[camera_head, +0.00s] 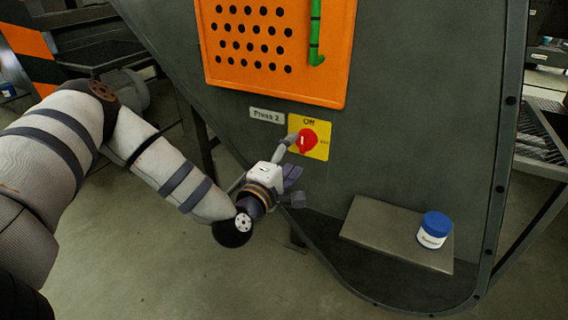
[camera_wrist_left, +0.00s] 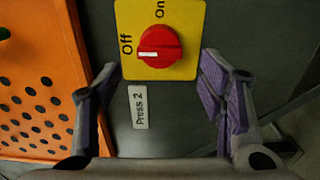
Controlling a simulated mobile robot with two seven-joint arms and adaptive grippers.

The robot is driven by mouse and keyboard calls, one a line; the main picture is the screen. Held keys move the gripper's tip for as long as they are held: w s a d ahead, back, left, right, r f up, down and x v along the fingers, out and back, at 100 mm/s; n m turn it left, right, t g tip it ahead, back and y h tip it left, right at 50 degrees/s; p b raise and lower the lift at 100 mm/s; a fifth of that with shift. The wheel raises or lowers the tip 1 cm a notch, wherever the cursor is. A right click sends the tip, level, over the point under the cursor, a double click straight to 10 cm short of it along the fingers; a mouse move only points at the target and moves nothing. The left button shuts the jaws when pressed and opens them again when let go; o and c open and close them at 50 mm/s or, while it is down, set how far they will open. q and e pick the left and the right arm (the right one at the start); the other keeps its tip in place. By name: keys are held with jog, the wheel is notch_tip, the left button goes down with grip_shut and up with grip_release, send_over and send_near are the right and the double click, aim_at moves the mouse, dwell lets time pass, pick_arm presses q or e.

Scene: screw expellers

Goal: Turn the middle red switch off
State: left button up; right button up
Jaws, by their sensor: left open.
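The red switch (camera_head: 307,140) is a round knob on a yellow plate (camera_head: 323,124) on the machine's dark side wall. It also shows in the left wrist view (camera_wrist_left: 164,42). Its white mark lies on the side towards the word "Off". The label next to it reads "Press 2" (camera_head: 266,116). My left gripper (camera_head: 294,168) is open and empty, at the lower left of the switch in the head view. In the left wrist view its fingers (camera_wrist_left: 160,70) stand apart on both sides of the plate, with the knob between and beyond them. Contact cannot be told.
An orange perforated panel (camera_head: 275,90) with a green handle (camera_head: 316,40) is above the switch. A ledge (camera_head: 375,222) at the lower right holds a white jar with a blue lid (camera_head: 434,229). The wall right of the switch is clear.

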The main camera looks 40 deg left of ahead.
pick_arm(q)
jog(key=v, duration=0.6)
jog(key=shift+w, duration=0.1)
